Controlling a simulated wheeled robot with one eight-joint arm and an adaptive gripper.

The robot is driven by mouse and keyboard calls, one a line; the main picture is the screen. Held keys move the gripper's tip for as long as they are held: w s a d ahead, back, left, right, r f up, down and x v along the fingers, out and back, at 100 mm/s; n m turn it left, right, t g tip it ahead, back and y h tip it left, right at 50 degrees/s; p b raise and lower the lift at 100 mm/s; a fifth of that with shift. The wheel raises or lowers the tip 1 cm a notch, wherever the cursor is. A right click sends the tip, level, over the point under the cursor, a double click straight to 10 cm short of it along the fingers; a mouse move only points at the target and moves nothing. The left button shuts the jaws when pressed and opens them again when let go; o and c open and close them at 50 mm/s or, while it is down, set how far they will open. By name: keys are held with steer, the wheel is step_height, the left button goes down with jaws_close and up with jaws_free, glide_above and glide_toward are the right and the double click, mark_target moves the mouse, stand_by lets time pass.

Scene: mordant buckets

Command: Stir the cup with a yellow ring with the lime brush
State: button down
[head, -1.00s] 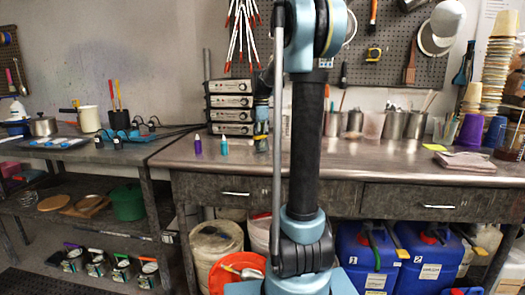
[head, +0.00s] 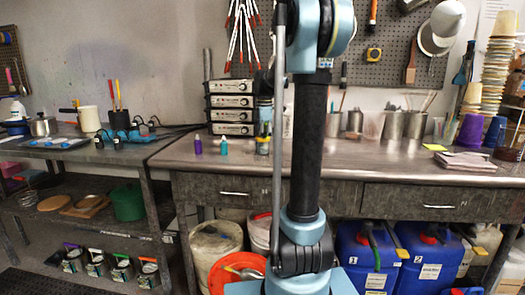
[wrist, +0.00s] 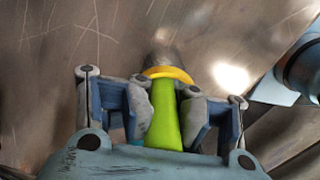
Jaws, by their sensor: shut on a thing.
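The lime brush (wrist: 165,118) is held between the fingers of my gripper (wrist: 164,100) in the wrist view, its green length pointing away from the palm. The yellow ring of a grey cup (wrist: 167,73) shows at the brush's far end, and the brush overlaps the ring's near edge. I cannot tell how deep the brush's hidden end is in the cup. In the head view my gripper (head: 264,104) points down over the bench, partly beside my arm, with the small cup (head: 262,148) just below it.
A purple bottle (head: 198,146) and a teal bottle (head: 224,147) stand left of the cup on the metal bench (head: 330,166). Stacked grey instruments (head: 230,108) stand behind. Metal pots (head: 392,124) line the back right. The bench front is mostly clear.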

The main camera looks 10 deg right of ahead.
steer(key=shift+w+d, duration=0.3)
steer(key=shift+w+a, duration=0.2)
steer(key=shift+w, duration=0.45)
steer(key=shift+w+a, duration=0.15)
steer(key=shift+a, duration=0.4)
steer(key=shift+s+a, duration=0.45)
steer(key=shift+a, duration=0.05)
steer(key=shift+s+d, duration=0.2)
steer(key=shift+s, duration=0.45)
steer(key=shift+s+d, duration=0.15)
steer(key=shift+d, duration=0.45)
steer(key=shift+w+a, duration=0.15)
steer(key=shift+w, duration=0.5)
